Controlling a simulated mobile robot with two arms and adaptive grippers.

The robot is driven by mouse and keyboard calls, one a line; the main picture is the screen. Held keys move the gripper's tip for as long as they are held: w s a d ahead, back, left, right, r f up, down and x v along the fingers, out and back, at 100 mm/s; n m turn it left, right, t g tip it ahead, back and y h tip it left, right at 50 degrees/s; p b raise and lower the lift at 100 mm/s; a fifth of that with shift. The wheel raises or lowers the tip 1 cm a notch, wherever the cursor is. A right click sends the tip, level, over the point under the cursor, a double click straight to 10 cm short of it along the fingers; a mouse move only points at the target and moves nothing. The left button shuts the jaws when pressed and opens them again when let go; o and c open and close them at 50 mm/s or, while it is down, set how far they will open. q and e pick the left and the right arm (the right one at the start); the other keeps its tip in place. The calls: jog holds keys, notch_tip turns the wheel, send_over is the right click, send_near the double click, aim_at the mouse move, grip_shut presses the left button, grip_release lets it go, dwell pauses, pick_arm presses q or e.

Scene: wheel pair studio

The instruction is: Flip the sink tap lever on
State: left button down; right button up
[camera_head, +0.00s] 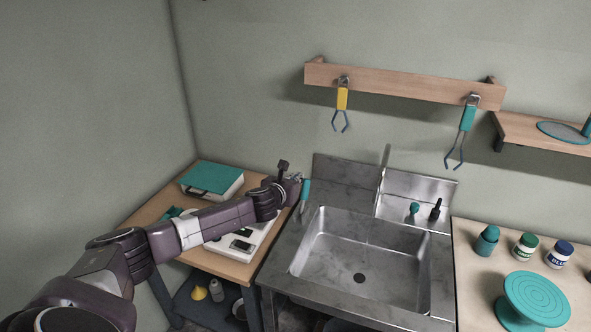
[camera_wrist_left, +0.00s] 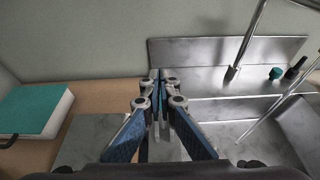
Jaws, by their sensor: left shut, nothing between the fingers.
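The steel sink (camera_head: 345,302) stands at centre right in the head view, with a thin upright metal post (camera_head: 385,158) at its back. The post also shows in the wrist view (camera_wrist_left: 246,42). My left gripper (camera_head: 298,178) is at the sink's back left corner, shut and empty. Its fingertips meet in the wrist view (camera_wrist_left: 157,80), pointing at the back panel. A slim teal upright piece (camera_head: 305,192) is right beside the fingertips; I cannot tell whether it is the tap lever or whether they touch. My right gripper is not in view.
A teal knob (camera_head: 413,208) and a black knob (camera_head: 436,209) stand at the sink's back. A wooden table (camera_head: 150,212) with a teal-topped box (camera_head: 212,178) is left. Pliers hang from a wall rail (camera_head: 405,84). Jars and a teal turntable (camera_head: 537,297) are right.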

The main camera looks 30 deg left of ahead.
pick_arm(q)
jog(key=r, duration=0.1)
jog(key=s+r, duration=0.1)
jog(key=r, duration=0.2)
jog(key=shift+s+d+r, duration=0.2)
jog(key=shift+s+r, duration=0.15)
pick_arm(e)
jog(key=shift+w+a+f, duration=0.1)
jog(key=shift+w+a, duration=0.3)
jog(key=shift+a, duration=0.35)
pick_arm(q)
jog(key=shift+d, duration=0.1)
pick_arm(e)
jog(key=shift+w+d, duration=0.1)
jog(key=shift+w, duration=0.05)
